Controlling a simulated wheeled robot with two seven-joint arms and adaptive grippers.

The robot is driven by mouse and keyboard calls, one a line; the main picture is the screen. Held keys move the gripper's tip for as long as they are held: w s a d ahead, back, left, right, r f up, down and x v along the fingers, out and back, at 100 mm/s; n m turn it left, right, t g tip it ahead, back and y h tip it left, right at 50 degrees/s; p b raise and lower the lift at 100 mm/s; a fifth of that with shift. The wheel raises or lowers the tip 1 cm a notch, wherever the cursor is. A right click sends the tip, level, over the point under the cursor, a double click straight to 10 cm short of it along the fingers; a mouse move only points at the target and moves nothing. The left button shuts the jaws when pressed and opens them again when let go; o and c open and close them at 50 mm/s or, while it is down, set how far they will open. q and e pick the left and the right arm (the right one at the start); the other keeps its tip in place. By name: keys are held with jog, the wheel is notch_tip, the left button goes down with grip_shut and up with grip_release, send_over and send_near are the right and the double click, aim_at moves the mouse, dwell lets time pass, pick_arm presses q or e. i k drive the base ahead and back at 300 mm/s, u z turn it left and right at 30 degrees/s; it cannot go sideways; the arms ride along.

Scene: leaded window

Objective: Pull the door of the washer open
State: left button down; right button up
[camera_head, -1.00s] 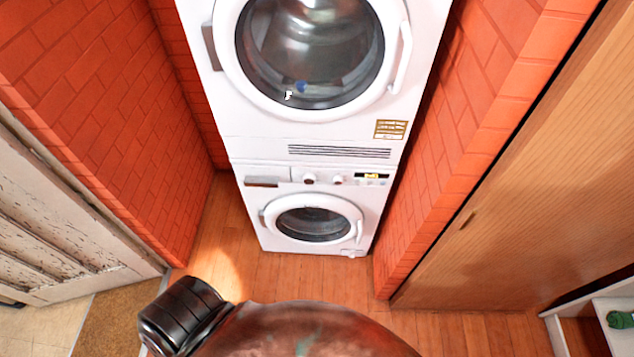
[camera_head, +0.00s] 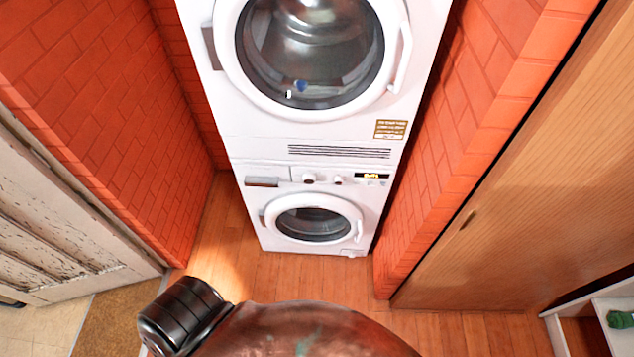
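Two white front-loading machines stand stacked in a brick alcove. The lower one, with knobs and a lit display, looks like the washer (camera_head: 252,218). Its round door (camera_head: 354,207) has a white rim and dark glass and is shut. A small handle (camera_head: 359,231) sits at the door's right edge. The upper machine (camera_head: 250,140) has a larger round door (camera_head: 235,75), also shut, with a long white handle (camera_head: 403,57) on its right. Neither of my grippers shows in the view.
Orange brick walls (camera_head: 100,110) flank the machines closely on both sides. A wooden door (camera_head: 520,190) is at the right and a worn pale door (camera_head: 60,220) at the left. Wooden floor (camera_head: 270,275) before the machines is clear. A white shelf (camera_head: 604,318) stands at lower right.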

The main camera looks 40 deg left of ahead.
aim_at(269, 219)
jog(key=z, duration=0.1)
jog(key=k, duration=0.5)
jog(key=u, duration=1.7)
